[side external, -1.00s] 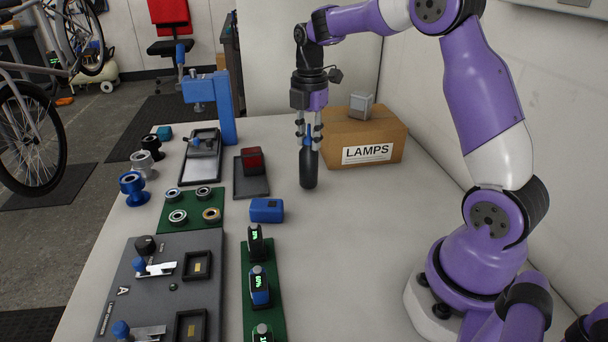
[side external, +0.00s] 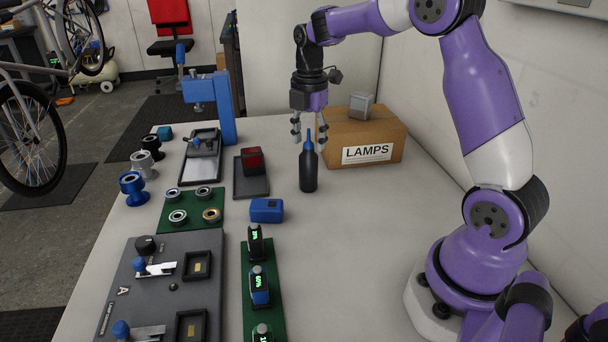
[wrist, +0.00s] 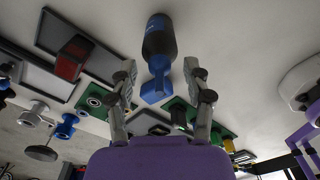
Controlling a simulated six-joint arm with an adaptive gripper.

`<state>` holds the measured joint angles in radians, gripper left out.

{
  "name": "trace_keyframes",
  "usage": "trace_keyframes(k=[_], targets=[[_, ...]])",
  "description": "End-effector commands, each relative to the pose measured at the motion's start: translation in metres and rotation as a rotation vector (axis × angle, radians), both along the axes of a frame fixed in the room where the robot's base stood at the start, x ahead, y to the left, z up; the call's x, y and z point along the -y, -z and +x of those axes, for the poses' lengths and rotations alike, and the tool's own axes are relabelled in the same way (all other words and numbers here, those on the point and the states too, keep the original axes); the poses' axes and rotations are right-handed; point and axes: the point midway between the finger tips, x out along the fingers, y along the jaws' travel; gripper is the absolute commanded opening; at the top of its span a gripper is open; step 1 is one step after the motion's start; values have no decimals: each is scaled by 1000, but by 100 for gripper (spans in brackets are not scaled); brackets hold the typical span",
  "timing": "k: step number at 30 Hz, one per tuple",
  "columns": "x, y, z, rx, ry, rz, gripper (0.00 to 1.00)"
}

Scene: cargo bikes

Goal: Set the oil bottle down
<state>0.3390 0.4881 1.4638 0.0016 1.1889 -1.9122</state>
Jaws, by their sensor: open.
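The oil bottle (side external: 308,171) is dark with a blue nozzle. It stands upright on the pale bench top, in front of the lamps box. My gripper (side external: 308,141) is open just above it, with the fingers spread to either side of the nozzle and apart from it. In the wrist view the bottle (wrist: 159,42) shows its blue nozzle between and beyond the open fingers of my gripper (wrist: 162,86).
The cardboard box marked LAMPS (side external: 378,137), with a grey lamp (side external: 361,105) on top, stands close at right. A dark tray (side external: 251,180) with a red lamp (side external: 252,160) lies left. A blue block (side external: 267,210) lies nearer.

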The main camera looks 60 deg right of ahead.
Motion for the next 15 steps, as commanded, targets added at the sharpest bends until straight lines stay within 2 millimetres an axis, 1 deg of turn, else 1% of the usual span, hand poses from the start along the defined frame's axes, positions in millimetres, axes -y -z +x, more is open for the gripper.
trace_keyframes(k=[9,12,15], targets=[[0,-71,1,6,0,-3,57],[0,-90,1,6,0,-2,57],[0,-103,1,4,0,-1,57]])
